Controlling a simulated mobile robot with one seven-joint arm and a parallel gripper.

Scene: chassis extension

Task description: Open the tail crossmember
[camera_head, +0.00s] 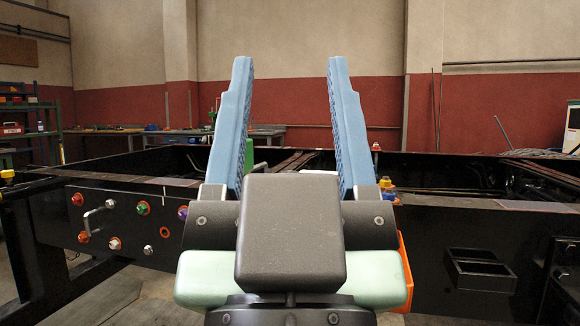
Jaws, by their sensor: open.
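My gripper (290,62) is in the middle of the view, with two blue fingers pointing up, wide apart and with nothing between them. A long black beam (130,240), which seems to be the tail crossmember, runs across behind it. A silver U-shaped handle (97,217) is on the left part of the beam's face, well to the left of my gripper. My gripper and wrist hide the beam's middle. I cannot tell whether the crossmember is closed or ajar.
Colored bolts (143,208) dot the beam around the handle. A black twin-pocket bracket (482,270) sticks out at the right. Black frame rails extend behind the beam. A green shelf (30,120) and a workbench (265,133) stand farther back. An orange part (404,270) shows beside my wrist.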

